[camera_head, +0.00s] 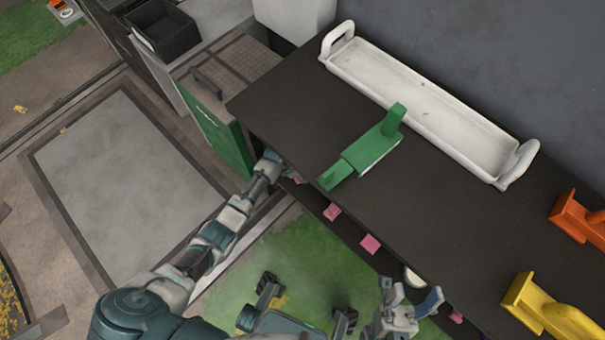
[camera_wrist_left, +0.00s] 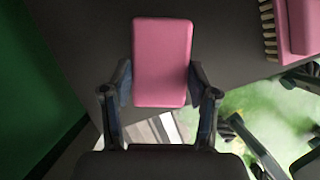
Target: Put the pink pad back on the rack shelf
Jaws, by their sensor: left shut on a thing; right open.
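The pink pad (camera_wrist_left: 162,62) is a flat block with rounded corners in the left wrist view. My left gripper (camera_wrist_left: 160,85) is shut on it, one finger on each side, over a dark surface. In the head view my left arm reaches under the dark top's left front edge, so the pad and fingertips are hidden there. The rack's lower shelf (camera_head: 347,230) shows only as a narrow strip below the top. My right gripper (camera_head: 410,296) is open and empty by the rack's front edge.
Pink pieces (camera_head: 370,243) show along the shelf edge; a pink brush-like thing (camera_wrist_left: 298,28) is at right in the wrist view. On top are a green tool (camera_head: 365,153), white tray (camera_head: 425,108), yellow piece (camera_head: 550,312) and orange piece (camera_head: 578,220). A green-sided cabinet (camera_head: 228,135) stands left.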

